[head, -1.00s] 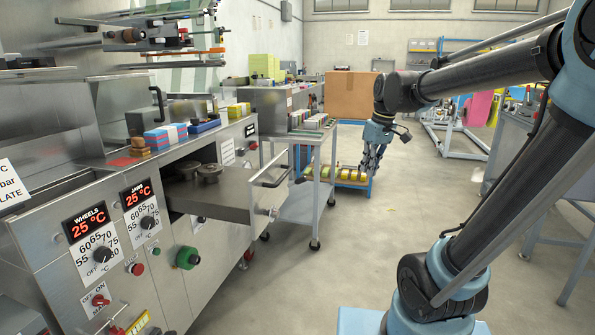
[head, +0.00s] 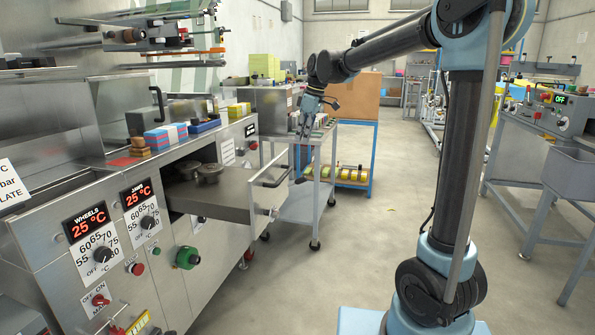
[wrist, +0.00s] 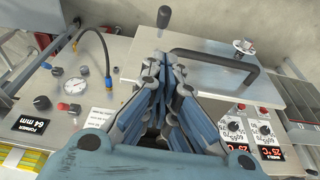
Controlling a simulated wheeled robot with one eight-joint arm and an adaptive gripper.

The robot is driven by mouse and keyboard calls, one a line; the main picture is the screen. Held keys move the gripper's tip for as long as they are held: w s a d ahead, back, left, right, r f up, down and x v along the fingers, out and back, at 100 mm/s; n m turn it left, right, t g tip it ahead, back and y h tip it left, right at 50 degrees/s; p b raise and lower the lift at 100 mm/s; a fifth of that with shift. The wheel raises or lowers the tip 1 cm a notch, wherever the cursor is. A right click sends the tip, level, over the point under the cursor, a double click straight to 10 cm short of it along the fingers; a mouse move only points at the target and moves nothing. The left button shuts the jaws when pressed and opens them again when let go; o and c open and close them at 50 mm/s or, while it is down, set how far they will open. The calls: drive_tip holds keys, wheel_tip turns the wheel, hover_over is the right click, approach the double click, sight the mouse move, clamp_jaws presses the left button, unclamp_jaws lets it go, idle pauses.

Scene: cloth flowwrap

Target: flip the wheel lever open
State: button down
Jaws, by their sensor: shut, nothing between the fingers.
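My gripper (head: 303,131) hangs fingers-down in the head view, beyond the open drawer and in front of the grey cart's upper shelf as seen. In the wrist view its blue fingers (wrist: 164,60) are closed together and empty. A short rod with a black grip (wrist: 164,17) stands just beyond the fingertips there, apart from them in the picture. I cannot tell for sure whether it is the wheel lever. The WHEELS display (head: 86,221) reads 25 °C on the steel machine's front, and it also shows in the wrist view (wrist: 267,153).
The drawer (head: 222,207) sticks out with grey round parts (head: 208,172) in it and a bar handle (head: 275,178). A black bar handle (wrist: 215,58) lies beyond the fingers in the wrist view. A grey cart (head: 312,205) stands behind the drawer.

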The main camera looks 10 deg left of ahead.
drive_tip(key=shift+w+a, duration=0.25)
drive_tip(key=shift+a, duration=0.65)
hover_over(297, 182)
drive_tip(key=w+a, duration=0.1)
drive_tip(key=a, duration=0.1)
drive_tip(key=x, duration=0.3)
drive_tip(key=d+x, duration=0.1)
drive_tip(key=x, duration=0.2)
drive_tip(key=d+x, duration=0.1)
drive_tip(key=x, duration=0.2)
drive_tip(key=shift+f, duration=0.45)
drive_tip(key=f, duration=0.1)
drive_tip(key=d+f, duration=0.1)
drive_tip(key=shift+d+f, duration=0.25)
drive_tip(key=shift+f, duration=0.1)
drive_tip(key=shift+d+f, duration=0.25)
drive_tip(key=shift+f, duration=0.2)
drive_tip(key=shift+s, duration=0.1)
